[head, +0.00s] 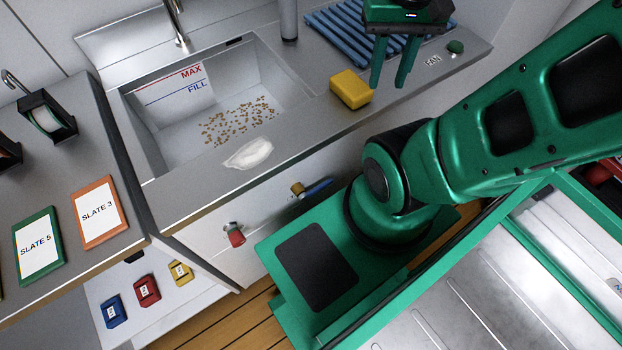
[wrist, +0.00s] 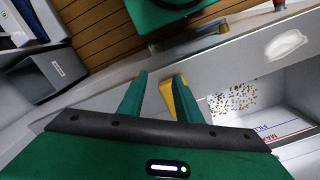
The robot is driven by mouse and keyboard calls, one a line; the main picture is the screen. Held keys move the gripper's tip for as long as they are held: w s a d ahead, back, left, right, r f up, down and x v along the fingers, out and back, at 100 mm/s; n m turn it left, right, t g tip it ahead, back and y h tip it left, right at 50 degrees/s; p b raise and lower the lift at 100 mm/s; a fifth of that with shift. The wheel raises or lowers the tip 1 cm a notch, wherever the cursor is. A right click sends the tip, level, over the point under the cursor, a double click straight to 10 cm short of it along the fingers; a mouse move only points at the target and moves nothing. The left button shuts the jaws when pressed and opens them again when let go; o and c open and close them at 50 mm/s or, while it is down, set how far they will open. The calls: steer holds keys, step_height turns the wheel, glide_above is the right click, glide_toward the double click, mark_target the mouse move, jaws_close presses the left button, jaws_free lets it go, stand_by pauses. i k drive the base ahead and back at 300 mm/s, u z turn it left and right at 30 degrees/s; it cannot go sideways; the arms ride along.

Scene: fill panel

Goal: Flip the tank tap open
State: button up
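Two taps sit on the front panel below the basin. One has a blue lever (head: 318,188) and a brass body (head: 297,188); the other has a red handle (head: 236,236) hanging down. In the wrist view the blue lever (wrist: 211,27) and the red handle (wrist: 279,4) show at the top. I cannot tell from labels which is the tank tap. The basin (head: 172,143) has MAX and FILL lines and brown bits on its floor. My gripper (head: 391,84) is open and empty above the counter's right part, well apart from both taps; its fingers also show in the wrist view (wrist: 160,84).
A yellow sponge (head: 351,90) lies on the counter near my gripper. A blue ribbed mat (head: 335,35) and a FAN button (head: 455,47) are at the back right. A white crumpled piece (head: 248,153) lies at the basin's front rim. My arm and base stand close to the front panel.

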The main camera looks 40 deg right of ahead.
mark_target(305, 196)
steer(key=u, duration=0.05)
steer(key=k, duration=1.8)
steer(key=u, duration=1)
